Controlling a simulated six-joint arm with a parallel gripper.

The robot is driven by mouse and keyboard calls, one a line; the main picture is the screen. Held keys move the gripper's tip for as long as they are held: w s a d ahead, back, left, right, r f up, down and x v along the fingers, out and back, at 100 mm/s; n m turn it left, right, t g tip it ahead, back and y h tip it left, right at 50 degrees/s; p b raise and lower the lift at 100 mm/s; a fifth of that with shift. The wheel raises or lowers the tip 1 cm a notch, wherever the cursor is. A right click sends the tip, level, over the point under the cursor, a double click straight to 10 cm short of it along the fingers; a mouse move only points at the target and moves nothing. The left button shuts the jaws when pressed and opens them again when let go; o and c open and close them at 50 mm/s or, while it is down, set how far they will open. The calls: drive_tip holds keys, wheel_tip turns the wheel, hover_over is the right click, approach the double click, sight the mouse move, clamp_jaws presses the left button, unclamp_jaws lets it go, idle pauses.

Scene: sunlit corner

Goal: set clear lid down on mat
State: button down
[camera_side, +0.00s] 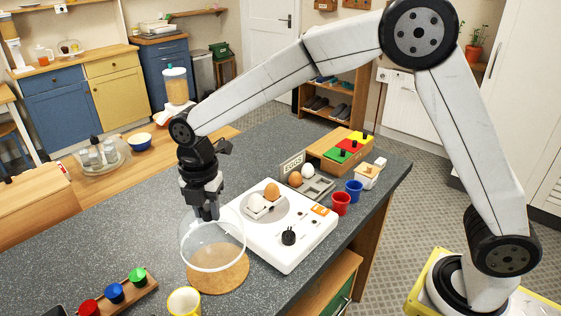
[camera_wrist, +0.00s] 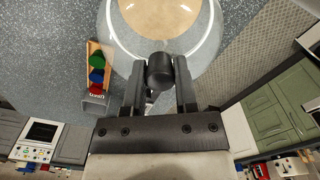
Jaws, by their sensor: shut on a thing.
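The clear lid (camera_side: 196,238) is a see-through dome hanging under my gripper (camera_side: 207,212). In the wrist view my gripper (camera_wrist: 160,80) is shut on the lid's dark knob (camera_wrist: 160,68), with one finger on each side. The round cork mat (camera_side: 222,281) lies on the grey counter below the lid. In the side view the lid's rim overlaps the mat and reaches past it to the upper left. The mat also shows through the clear lid (camera_wrist: 208,45) in the wrist view (camera_wrist: 158,16). Whether the rim touches the mat cannot be told.
A white scale (camera_side: 290,250) with eggs on its pan stands close right of the lid. A yellow mug (camera_side: 184,302) stands near the mat's front left. A wooden rack (camera_side: 122,300) with coloured knobs lies left. Red (camera_side: 341,204) and blue (camera_side: 354,190) cups stand farther right. Counter behind the lid is clear.

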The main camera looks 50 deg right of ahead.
drive_tip(key=shift+f, duration=3)
drive_tip(key=shift+f, duration=0.6)
unclamp_jaws()
drive_tip(key=shift+r, duration=0.2)
drive_tip(key=shift+r, duration=3.8)
